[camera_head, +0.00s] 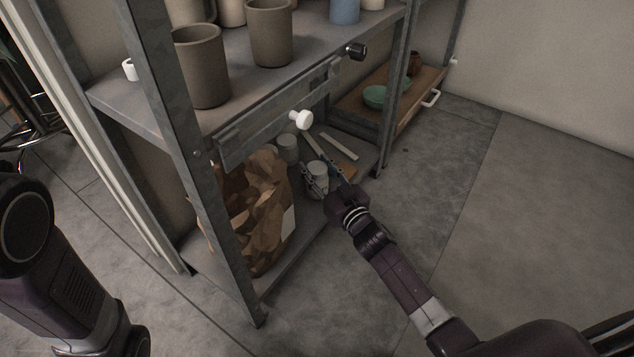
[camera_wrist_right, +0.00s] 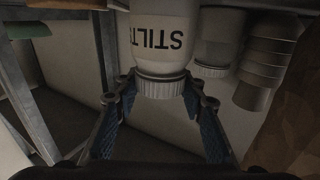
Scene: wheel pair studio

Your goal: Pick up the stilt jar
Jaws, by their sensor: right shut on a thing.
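The stilt jar (camera_head: 317,168) stands at the front of the lower shelf in the head view, pale and partly hidden by my right gripper. In the right wrist view the jar (camera_wrist_right: 158,35) is white with dark "STILT" lettering upside down and a ribbed band at its lower picture end. My right gripper (camera_head: 322,181) reaches into the shelf from the right. Its blue-padded fingers (camera_wrist_right: 160,92) lie on both sides of the ribbed end, shut on the jar. Whether the jar is clear of the shelf cannot be told. My left gripper is not in view.
A crumpled brown paper bag (camera_head: 258,209) stands left of the jar. Other pale jars (camera_head: 287,148) are behind, with flat strips (camera_head: 338,145) to the right. The upper shelf (camera_head: 240,95) holds mugs. Open floor (camera_head: 480,250) lies to the right.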

